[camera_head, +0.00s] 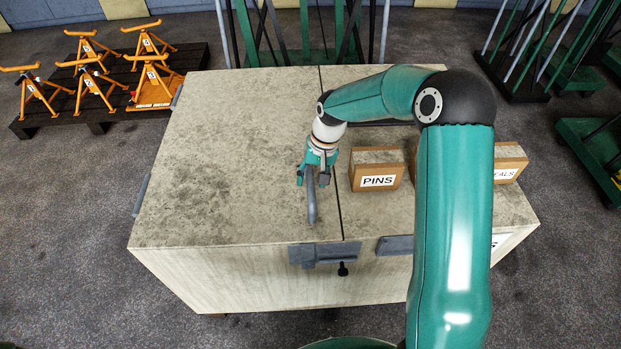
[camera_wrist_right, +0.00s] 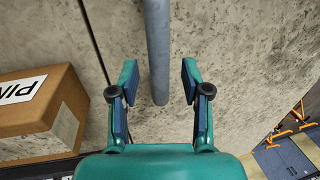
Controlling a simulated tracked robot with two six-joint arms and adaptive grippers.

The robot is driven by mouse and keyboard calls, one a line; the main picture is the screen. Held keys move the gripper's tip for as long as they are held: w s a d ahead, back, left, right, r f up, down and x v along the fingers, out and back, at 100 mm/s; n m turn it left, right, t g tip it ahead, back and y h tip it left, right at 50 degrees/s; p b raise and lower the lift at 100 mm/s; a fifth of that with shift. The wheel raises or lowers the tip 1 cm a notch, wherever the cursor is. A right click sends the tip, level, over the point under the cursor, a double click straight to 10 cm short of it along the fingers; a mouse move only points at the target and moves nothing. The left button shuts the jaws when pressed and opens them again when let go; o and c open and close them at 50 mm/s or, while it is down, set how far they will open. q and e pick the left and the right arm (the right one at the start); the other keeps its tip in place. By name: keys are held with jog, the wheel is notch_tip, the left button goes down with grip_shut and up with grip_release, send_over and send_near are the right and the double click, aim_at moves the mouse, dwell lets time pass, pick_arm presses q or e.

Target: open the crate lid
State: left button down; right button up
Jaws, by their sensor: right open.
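The crate lid (camera_head: 220,160) is a pale, stained flat panel, lying flat and closed on the left part of the large crate (camera_head: 230,280). A dark seam separates it from the right part of the top. A grey bar handle (camera_head: 311,205) stands on the lid beside the seam. My right gripper (camera_head: 313,178) is at the handle's far end. In the right wrist view, the open fingers (camera_wrist_right: 157,85) have the bar (camera_wrist_right: 157,40) between them, with a gap on both sides. I cannot tell how deep it sits. My left gripper is not in view.
A grey hasp (camera_head: 317,254) with a dark pin (camera_head: 343,269) is on the front edge. A PINS box (camera_head: 377,170) and another box (camera_head: 509,162) stand on the right part of the top. Orange stands (camera_head: 90,75) are on a black pallet at left; racks stand behind.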

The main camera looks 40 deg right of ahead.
jog(key=shift+f, duration=0.35)
grip_shut()
